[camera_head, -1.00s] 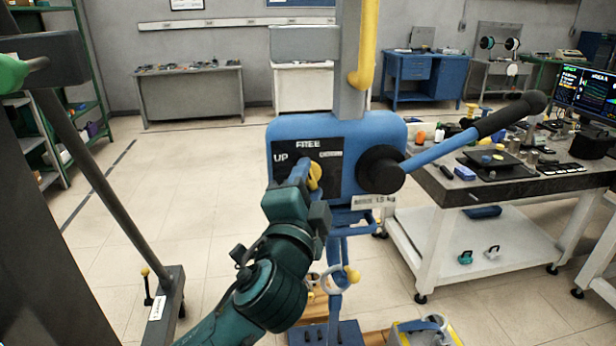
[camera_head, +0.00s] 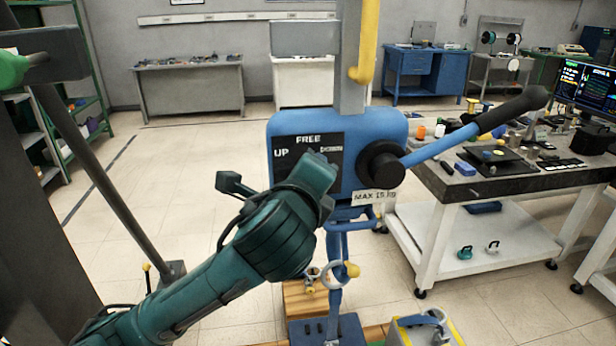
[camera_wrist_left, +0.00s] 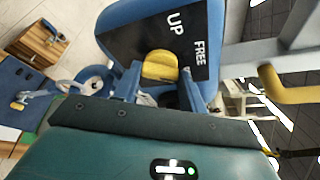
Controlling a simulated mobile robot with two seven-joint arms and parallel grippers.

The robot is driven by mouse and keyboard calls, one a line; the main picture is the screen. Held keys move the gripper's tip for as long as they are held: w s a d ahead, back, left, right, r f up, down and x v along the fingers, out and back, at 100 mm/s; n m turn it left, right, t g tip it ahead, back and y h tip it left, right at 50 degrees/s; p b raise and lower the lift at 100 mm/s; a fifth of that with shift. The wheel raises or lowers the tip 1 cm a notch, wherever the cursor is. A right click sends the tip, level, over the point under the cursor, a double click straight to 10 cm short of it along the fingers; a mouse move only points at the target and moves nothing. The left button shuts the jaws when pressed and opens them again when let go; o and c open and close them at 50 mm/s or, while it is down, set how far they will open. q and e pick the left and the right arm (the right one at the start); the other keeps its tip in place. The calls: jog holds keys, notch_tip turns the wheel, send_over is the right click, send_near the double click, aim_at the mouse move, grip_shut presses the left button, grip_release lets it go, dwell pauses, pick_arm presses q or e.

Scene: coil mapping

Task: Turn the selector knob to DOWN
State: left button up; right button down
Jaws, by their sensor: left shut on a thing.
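The selector knob (camera_wrist_left: 160,67) is yellow and sits on a black label panel (camera_head: 290,163) of a blue box (camera_head: 386,124). The panel reads UP at left, FREE at top and a blurred word, probably DOWN, at right. My left gripper (camera_wrist_left: 159,82) is shut on the knob, one blue finger on each side of it in the left wrist view. In the head view my dark green left wrist (camera_head: 290,225) covers the knob and the fingers. I cannot tell which word the knob points to. My right gripper is not in view.
A lever with a black grip (camera_head: 510,113) sticks out right of the box. A yellow hook-ended bar (camera_head: 364,50) hangs above. A workbench (camera_head: 470,187) with small parts stands at right. A slanted grey post (camera_head: 100,180) is at left. Open floor lies behind it.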

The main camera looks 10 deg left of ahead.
pick_arm(q)
jog(key=shift+m+y, duration=0.3)
jog(key=shift+m, duration=0.2)
jog(key=shift+g, duration=0.3)
jog(key=o, duration=1)
